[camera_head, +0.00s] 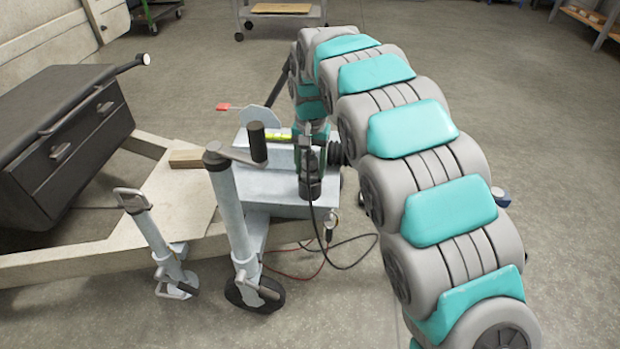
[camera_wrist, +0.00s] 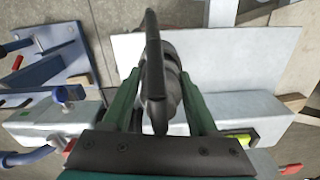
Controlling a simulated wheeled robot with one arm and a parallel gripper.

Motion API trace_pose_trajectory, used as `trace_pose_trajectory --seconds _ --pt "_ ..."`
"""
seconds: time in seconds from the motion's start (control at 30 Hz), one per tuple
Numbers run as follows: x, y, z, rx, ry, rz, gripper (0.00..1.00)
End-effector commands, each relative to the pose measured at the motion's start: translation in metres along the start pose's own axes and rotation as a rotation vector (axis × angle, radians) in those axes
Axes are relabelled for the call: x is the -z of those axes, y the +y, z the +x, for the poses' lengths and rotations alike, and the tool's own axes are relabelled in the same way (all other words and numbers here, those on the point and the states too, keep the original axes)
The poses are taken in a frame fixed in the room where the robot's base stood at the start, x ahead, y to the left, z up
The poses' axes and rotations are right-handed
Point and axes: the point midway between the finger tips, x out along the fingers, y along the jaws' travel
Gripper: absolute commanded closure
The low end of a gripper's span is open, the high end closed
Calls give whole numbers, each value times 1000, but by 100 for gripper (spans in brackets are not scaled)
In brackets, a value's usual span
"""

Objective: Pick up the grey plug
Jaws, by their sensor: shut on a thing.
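The grey plug (camera_wrist: 172,88) is a round grey body with a black cable (camera_wrist: 153,60) arching over it in the wrist view. My gripper (camera_wrist: 160,85) has its two green fingers on either side of the plug and is shut on it. In the head view my gripper (camera_head: 310,175) is at the pale metal drawbar of the trailer, and the plug is hard to make out there. A dark cable hangs below it. Whether the plug touches the metal behind it cannot be told.
A jockey wheel post (camera_head: 231,215) with a crank handle stands left of my gripper. A black toolbox (camera_head: 65,145), a wood block (camera_head: 186,158) and a yellow-green level (camera_head: 278,136) are on the trailer. Red and black wires (camera_head: 318,270) lie near the floor.

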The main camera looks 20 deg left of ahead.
Motion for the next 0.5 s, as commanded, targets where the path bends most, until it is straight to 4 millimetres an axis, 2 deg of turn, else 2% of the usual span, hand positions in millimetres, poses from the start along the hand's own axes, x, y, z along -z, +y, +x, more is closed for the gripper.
trace_pose_trajectory --seconds 0.07,0.4,0.5 --pt "0 0 0 0 0 0 60" --pt "0 0 0 0 0 0 98" --pt "0 0 0 0 0 0 100"
